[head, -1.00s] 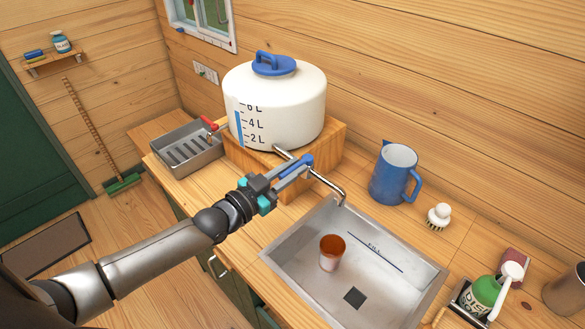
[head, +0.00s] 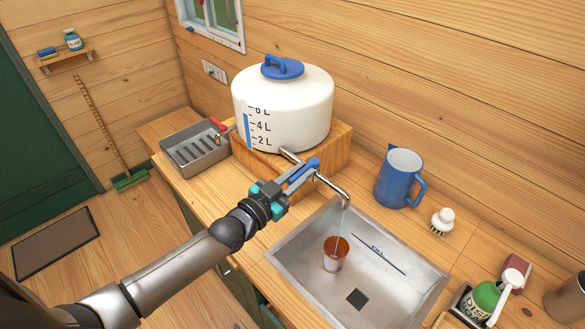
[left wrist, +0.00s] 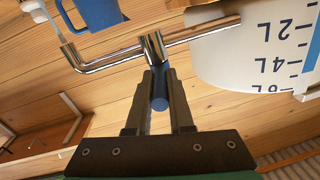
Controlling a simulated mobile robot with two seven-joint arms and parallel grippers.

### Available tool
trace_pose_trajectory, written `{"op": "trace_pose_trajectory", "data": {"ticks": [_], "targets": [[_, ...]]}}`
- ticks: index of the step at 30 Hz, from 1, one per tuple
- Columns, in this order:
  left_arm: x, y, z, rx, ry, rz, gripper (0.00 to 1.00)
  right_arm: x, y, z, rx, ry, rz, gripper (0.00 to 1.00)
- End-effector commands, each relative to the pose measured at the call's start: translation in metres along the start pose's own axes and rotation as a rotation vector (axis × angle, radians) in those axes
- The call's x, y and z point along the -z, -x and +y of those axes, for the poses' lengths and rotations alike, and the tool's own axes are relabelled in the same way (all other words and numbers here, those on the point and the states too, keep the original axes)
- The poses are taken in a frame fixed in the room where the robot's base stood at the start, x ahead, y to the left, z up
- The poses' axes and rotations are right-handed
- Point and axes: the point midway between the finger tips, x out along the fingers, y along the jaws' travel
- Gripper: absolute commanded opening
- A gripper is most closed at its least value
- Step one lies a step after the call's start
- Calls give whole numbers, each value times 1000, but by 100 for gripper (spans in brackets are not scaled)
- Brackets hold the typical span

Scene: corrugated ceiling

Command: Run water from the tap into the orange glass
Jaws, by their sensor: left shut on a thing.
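The orange glass (head: 336,255) stands upright in the metal sink, under the spout. The tap (head: 330,186) is a chrome pipe from the white water tank (head: 285,105), with a blue lever (head: 303,171). A thin stream of water (head: 342,222) runs from the spout down to the glass. How full the glass is I cannot tell. My left gripper (head: 296,182) is shut on the blue lever. In the left wrist view, its fingers (left wrist: 160,95) close around the lever (left wrist: 160,102) below the chrome pipe (left wrist: 150,48). My right gripper is not in view.
The sink (head: 400,285) has a marked line on its inner wall and a dark square drain. A blue jug (head: 398,180), a white brush (head: 441,222) and a green soap bottle (head: 486,297) stand on the counter. A metal rack (head: 195,150) is left of the tank.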

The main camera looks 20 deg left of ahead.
Motion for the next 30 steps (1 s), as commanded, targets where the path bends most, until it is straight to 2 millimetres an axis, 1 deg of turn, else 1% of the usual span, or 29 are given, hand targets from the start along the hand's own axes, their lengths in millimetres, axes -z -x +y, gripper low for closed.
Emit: {"op": "trace_pose_trajectory", "data": {"ticks": [11,12,19,26,30], "targets": [[0,-2,2,5,-1,-4,0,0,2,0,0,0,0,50],[0,-2,2,5,-2,-4,23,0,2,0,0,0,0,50],[0,-2,2,4,-1,-4,49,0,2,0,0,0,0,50],[0,-2,2,4,-1,-3,50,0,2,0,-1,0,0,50],[0,3,2,4,-1,-4,50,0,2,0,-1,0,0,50]]}}
